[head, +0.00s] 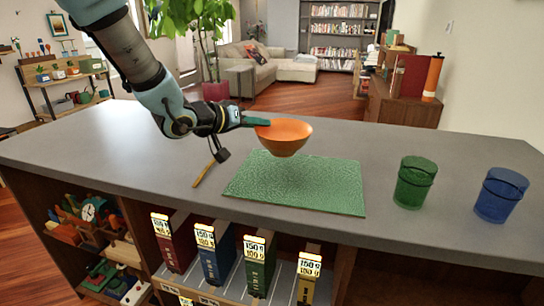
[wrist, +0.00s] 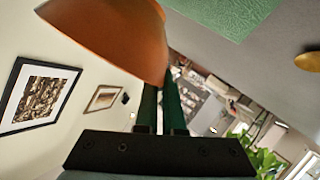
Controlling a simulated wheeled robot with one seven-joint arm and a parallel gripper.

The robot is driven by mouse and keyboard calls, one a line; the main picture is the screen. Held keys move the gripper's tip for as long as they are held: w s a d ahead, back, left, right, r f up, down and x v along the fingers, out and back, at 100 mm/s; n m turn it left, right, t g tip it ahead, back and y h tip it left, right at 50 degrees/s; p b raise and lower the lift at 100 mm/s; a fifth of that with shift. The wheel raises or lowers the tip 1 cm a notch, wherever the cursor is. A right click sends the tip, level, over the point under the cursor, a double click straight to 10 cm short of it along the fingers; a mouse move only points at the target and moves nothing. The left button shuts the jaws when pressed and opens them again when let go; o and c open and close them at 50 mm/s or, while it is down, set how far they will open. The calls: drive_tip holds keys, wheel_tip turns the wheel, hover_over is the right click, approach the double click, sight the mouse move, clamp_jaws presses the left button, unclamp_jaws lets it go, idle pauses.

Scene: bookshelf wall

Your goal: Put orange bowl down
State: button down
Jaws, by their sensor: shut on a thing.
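The orange bowl (head: 284,137) is held in the air above the green mat (head: 296,183), upright or nearly so. A gap shows between the bowl's base and the mat. My gripper (head: 256,122) is shut on the bowl's left rim in the head view. In the wrist view the bowl (wrist: 115,35) fills the top left, and the fingers of my gripper (wrist: 160,90) meet at its rim. The mat (wrist: 235,12) also shows at the top of the wrist view.
A green cup (head: 415,183) and a blue cup (head: 499,195) stand right of the mat on the grey counter (head: 120,150). A thin yellow-brown item (head: 204,173) lies left of the mat. Several binders (head: 214,252) stand on a shelf below the counter's front edge.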

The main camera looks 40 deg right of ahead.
drive_tip(key=shift+f, duration=3.05)
drive_tip(key=c, duration=1)
unclamp_jaws()
drive_tip(key=shift+f, duration=0.1)
